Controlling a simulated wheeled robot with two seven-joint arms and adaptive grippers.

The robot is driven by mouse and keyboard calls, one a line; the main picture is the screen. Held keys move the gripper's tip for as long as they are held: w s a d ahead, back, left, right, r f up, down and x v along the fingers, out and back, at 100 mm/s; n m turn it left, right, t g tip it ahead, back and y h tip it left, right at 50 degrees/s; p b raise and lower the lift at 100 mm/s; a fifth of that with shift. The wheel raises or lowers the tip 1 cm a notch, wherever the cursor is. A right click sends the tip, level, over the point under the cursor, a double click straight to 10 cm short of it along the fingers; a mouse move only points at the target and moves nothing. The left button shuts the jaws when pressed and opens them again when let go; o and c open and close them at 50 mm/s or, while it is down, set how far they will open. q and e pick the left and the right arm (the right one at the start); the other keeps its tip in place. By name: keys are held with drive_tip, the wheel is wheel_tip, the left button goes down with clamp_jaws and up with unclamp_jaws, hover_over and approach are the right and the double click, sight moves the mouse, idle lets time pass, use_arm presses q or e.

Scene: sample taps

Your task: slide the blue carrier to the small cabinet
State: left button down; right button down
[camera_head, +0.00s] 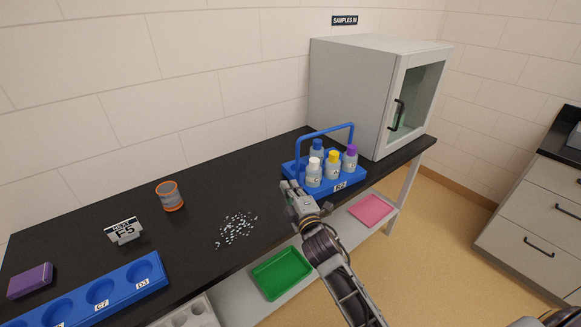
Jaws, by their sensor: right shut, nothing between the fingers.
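The blue carrier (290,170) stands upright on the black bench, near its right end. It has an arched blue handle and holds several small bottles with white, yellow, purple and blue caps. The small cabinet (350,85) is a grey box with a glass door and dark handle, standing behind and to the right of the carrier. My right gripper (291,192) is shut and empty at the carrier's front left corner. I cannot tell whether it touches the carrier. My left gripper is out of view.
Scattered pale shards (236,230) lie on the bench left of my right gripper. An orange-banded jar (170,196), a sign (123,231), a blue rack (150,271) and a purple block (30,281) are farther left. Green (282,273) and pink (371,210) trays sit on the lower shelf.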

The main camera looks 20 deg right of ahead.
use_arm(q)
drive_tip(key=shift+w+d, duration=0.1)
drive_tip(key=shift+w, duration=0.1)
use_arm(e)
drive_tip(key=shift+d+f+n, duration=0.2)
drive_tip(key=shift+f+n, duration=0.15)
drive_tip(key=shift+n, duration=0.65)
drive_tip(key=shift+w, duration=0.1)
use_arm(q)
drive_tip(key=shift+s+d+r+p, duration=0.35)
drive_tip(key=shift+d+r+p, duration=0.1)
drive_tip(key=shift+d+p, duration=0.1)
use_arm(e)
drive_tip(key=w+d, duration=0.3)
drive_tip(key=w, duration=0.8)
drive_tip(key=shift+d, duration=0.25)
drive_tip(key=shift+s, duration=0.1)
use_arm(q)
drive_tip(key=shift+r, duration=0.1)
use_arm(e)
drive_tip(key=shift+d, duration=0.15)
